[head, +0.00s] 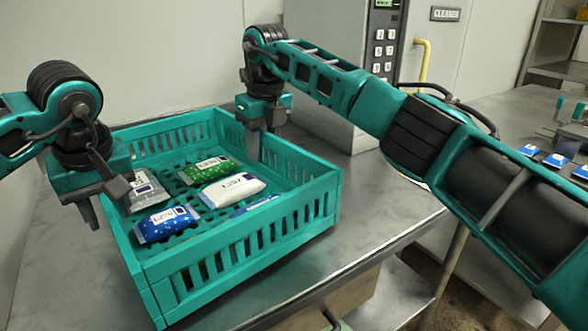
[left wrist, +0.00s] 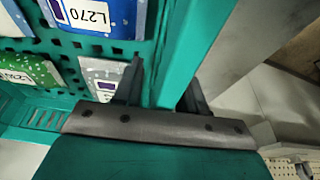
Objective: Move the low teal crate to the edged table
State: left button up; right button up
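The low teal crate (head: 232,246) stands on a grey metal table (head: 372,205). It holds several labelled pouches: green (head: 210,168), white (head: 232,190), blue (head: 166,222) and grey (head: 146,190). My left gripper (head: 106,208) is at the crate's left wall, one finger inside and one outside. The left wrist view shows the wall (left wrist: 180,50) between its fingers, which look spread. My right gripper (head: 266,138) is over the far right wall, with one finger inside the crate and the other beyond the wall, apparently apart. Contact with the walls cannot be made out. The edged table cannot be identified.
A grey cabinet with a keypad (head: 384,48) and a yellow handle (head: 422,68) stands behind the table. A shelf rack (head: 555,70) is at the far right. My right arm crosses above the table.

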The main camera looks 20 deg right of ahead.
pick_arm(q)
jog(key=v, duration=1.2)
pick_arm(e)
jog(key=r, duration=0.4)
jog(key=s+r, duration=0.1)
jog(key=r, duration=0.7)
jog(key=shift+s+d, duration=0.2)
jog(key=shift+d, duration=0.05)
